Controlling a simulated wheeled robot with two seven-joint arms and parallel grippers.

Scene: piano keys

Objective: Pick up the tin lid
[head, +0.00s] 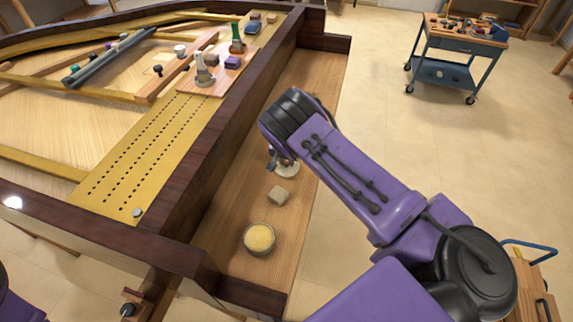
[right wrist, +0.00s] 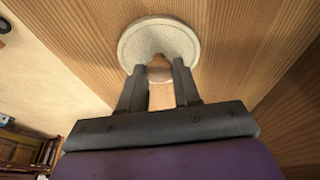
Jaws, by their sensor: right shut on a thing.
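The tin lid (right wrist: 143,42) is a round, pale speckled disc with a brown wooden knob (right wrist: 159,66). It lies flat over the wooden ledge; I cannot tell whether it touches the wood. My right gripper (right wrist: 160,76) is shut on the knob, one finger on each side. In the head view the lid (head: 287,168) shows partly, beside my right arm, which hides much of the gripper. A round tin (head: 259,238) with yellow contents stands open on the ledge, nearer to me. My left gripper is not in view.
A small beige block (head: 278,196) sits on the ledge between tin and lid. The dark piano rim (head: 190,190) rises along the ledge's left side. A board (head: 203,78) with small items lies on the piano. A blue cart (head: 455,57) stands far right.

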